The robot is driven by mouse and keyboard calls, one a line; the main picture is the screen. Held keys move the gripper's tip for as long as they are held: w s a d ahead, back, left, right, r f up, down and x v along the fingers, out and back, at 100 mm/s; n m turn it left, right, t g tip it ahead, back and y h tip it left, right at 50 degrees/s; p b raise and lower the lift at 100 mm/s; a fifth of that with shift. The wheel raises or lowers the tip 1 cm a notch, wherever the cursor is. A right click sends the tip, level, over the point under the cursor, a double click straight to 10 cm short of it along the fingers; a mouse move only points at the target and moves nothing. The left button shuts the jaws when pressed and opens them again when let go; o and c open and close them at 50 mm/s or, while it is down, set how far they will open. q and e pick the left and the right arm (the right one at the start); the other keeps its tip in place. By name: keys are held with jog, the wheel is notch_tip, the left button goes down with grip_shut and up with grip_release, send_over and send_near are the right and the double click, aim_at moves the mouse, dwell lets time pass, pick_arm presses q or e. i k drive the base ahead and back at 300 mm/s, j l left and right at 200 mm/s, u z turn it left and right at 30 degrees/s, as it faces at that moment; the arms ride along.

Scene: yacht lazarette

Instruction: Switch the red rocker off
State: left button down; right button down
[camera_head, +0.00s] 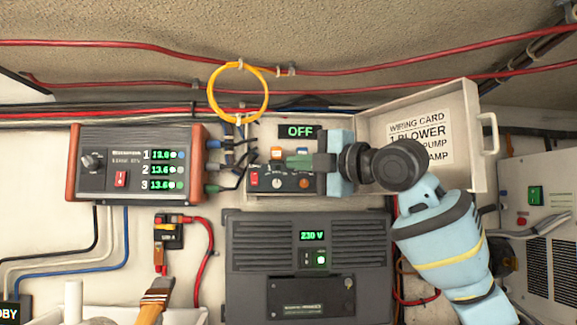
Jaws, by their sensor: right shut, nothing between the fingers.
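A small grey switch panel sits at the middle of the wall. It carries a red rocker (254,180) at its left end, with a pale knob (278,184) and an orange knob (305,184) to the right. A display above it (299,132) reads OFF in green. A second red rocker (120,179) is on the brown-sided charger (140,137) at left. My right gripper (297,162) reaches in from the right, its shut, empty fingers over the panel's upper part, right of the panel's red rocker. I cannot tell whether it touches the panel. My left gripper is out of view.
An open lid with a wiring card (418,140) stands behind my right arm. A dark 230 V unit (308,265) is below the panel. A yellow cable loop (210,92) hangs above. A brush (154,300) and red-cabled fuse block (168,231) are lower left.

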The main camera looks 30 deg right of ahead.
aim_at(254, 174)
jog(key=k+j, duration=0.8)
